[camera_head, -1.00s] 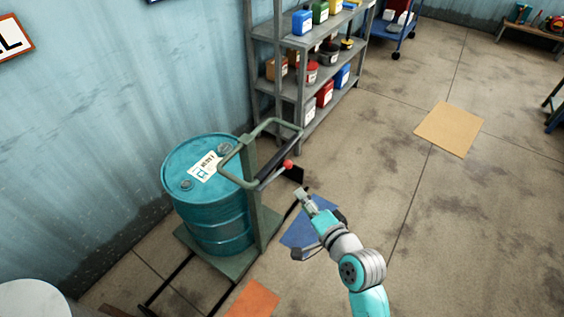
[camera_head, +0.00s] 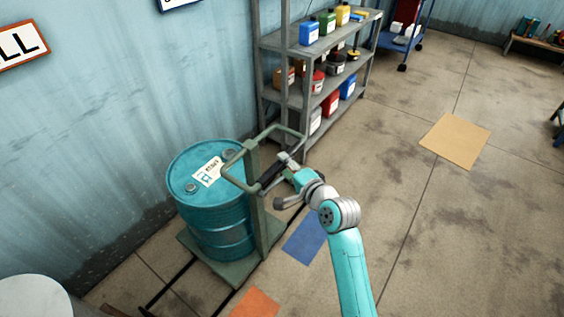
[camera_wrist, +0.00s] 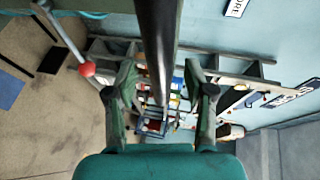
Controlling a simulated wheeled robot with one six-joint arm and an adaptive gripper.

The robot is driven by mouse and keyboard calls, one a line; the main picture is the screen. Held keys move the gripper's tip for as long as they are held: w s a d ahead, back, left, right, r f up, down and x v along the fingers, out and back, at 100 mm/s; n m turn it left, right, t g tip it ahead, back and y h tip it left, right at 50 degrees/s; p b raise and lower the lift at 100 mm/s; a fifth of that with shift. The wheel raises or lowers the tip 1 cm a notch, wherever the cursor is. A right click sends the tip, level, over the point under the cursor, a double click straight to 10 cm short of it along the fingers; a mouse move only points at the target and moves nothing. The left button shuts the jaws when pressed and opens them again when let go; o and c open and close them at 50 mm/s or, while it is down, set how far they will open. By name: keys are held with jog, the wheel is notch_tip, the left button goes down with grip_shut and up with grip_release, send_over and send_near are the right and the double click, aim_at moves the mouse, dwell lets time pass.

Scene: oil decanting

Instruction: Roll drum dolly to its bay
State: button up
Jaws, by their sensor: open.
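A teal drum (camera_head: 215,225) stands upright on the green drum dolly (camera_head: 190,241) beside the wall. The dolly's upright post (camera_head: 257,220) carries a green handle frame with a black grip bar (camera_head: 271,174). My gripper (camera_head: 285,169) is at this bar in the head view. In the wrist view, my open gripper (camera_wrist: 162,92) has one finger on each side of the dark bar (camera_wrist: 157,35). I cannot tell whether the fingers touch it. A lever with a red knob (camera_wrist: 87,69) shows left of the fingers; the knob is hidden in the head view.
A grey shelf (camera_head: 318,54) with bottles and bins stands behind the dolly. Blue (camera_head: 305,240), orange (camera_head: 253,303) and tan (camera_head: 455,140) floor patches lie around. Dark rails run beneath the dolly. The floor at right is largely clear.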

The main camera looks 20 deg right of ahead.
jog(key=shift+x, duration=1.4)
grip_shut()
